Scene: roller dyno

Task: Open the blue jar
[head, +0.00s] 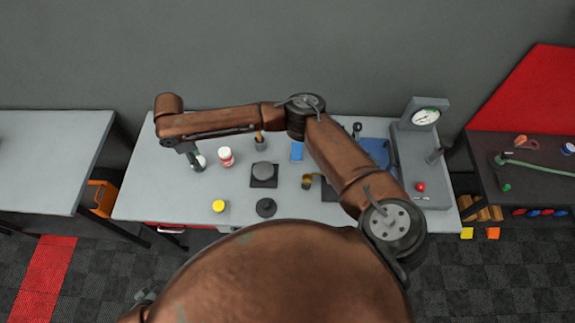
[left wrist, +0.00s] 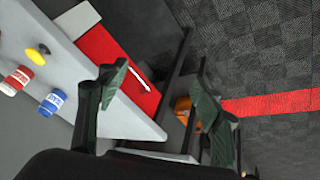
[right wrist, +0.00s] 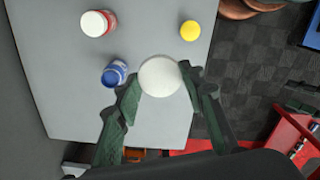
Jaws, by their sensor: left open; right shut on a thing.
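The blue jar (right wrist: 114,73) stands on the grey table in the right wrist view; its top looks blue, with no white cap on it. It also shows in the left wrist view (left wrist: 52,102), with a white label. My right gripper (right wrist: 162,80) is shut on a white round lid (right wrist: 160,75), which appears beside the jar and nearer the camera. In the head view the right gripper (head: 194,160) is over the table's left part, and the jar is hard to make out there. My left gripper (left wrist: 160,88) is open and empty, off the table's edge.
A red jar with a white cap (head: 226,156) stands right of the right gripper. A yellow-topped item (head: 219,206) is near the front edge. A dark square base (head: 264,175), a black knob (head: 266,207) and a gauge stand (head: 421,117) are farther right.

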